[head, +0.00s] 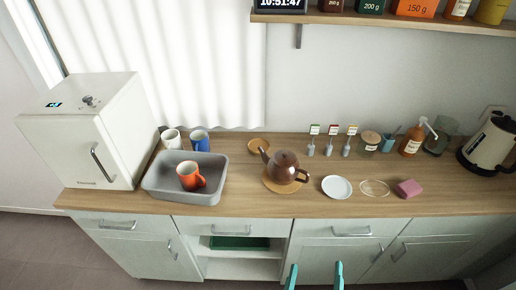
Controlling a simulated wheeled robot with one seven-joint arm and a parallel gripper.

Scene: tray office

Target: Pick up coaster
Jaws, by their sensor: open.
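The brown teapot (285,166) stands on a round tan coaster-like disc (269,183) in the middle of the counter; the pot hides much of it. A thin, pale round piece with a tan rim (374,188) lies flat to the right, between a white saucer (337,188) and a pink block. I cannot tell for sure which of the two round pieces is the coaster. My gripper (315,275) shows only as two teal fingertips at the bottom edge. It is open and empty, in front of the lower cabinets and apart from the counter things.
A grey tray (183,199) holds an orange mug (190,177). Behind it are a white cup and a blue cup. A pink block (409,188), amber pump bottle (411,140) and kettle (489,146) are at right. The counter's front strip (300,208) is clear.

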